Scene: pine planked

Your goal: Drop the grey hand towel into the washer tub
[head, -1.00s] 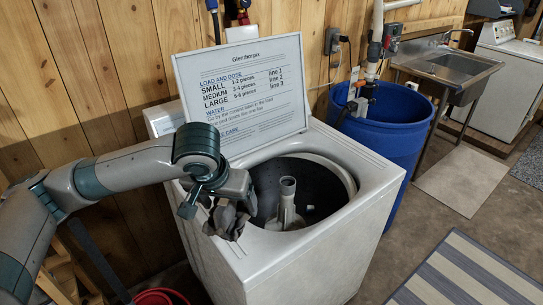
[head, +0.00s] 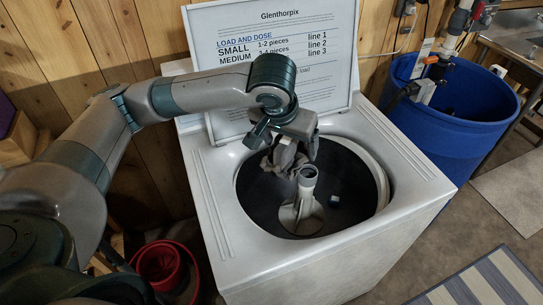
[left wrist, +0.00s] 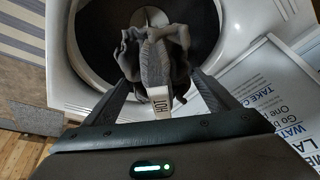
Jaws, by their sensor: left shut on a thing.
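The grey hand towel (head: 284,157) hangs bunched from my left gripper (head: 290,143), which is shut on it. The gripper and towel are over the back left part of the tub opening, in front of the lid. A pale agitator (head: 302,205) stands in the tub, just below and right of the towel. My right gripper is not in view.
The raised lid (head: 330,75) with printed instructions stands behind the tub. A blue barrel (head: 450,130) with pipes is at the right. A red bucket (head: 165,265) is on the floor at the left. A small pale object (head: 335,201) lies in the tub.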

